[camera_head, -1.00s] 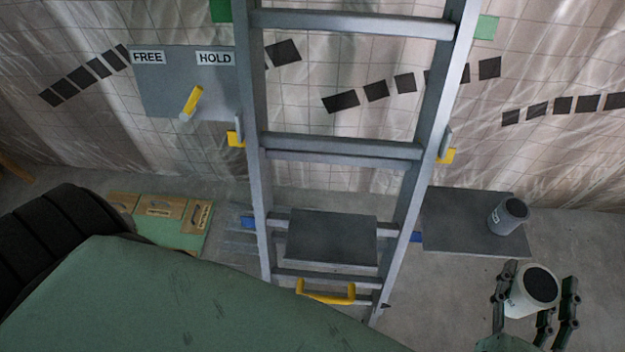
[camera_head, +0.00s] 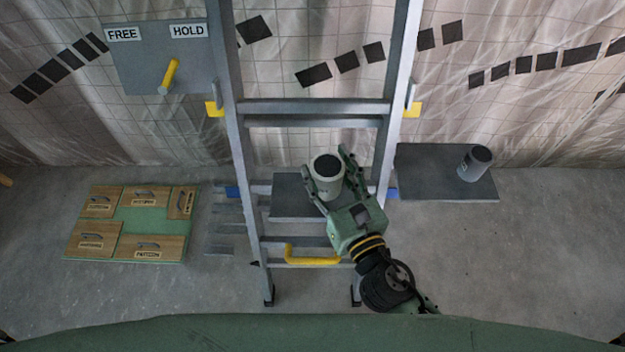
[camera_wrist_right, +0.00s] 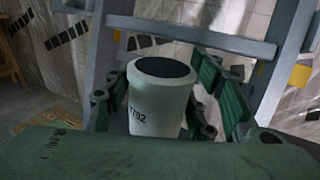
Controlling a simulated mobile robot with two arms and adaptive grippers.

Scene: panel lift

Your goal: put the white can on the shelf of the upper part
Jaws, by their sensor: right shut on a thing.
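The white can (camera_head: 327,184) with a dark top is between the fingers of my right gripper (camera_head: 332,176), which is shut on it. In the right wrist view the can (camera_wrist_right: 158,105) stands upright between the green fingers and shows part of a number. In the head view the can appears in front of the ladder-like frame (camera_head: 235,150), over the dark shelf (camera_head: 290,197) between its rails. I cannot tell whether the can touches that shelf. My left gripper does not show.
A grey can (camera_head: 474,163) stands on a dark side plate (camera_head: 425,170) right of the frame. A yellow handle (camera_head: 313,258) is low on the frame. A panel marked FREE and HOLD (camera_head: 150,65) has a yellow lever (camera_head: 170,75). Wooden pieces (camera_head: 145,246) lie on the floor at left.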

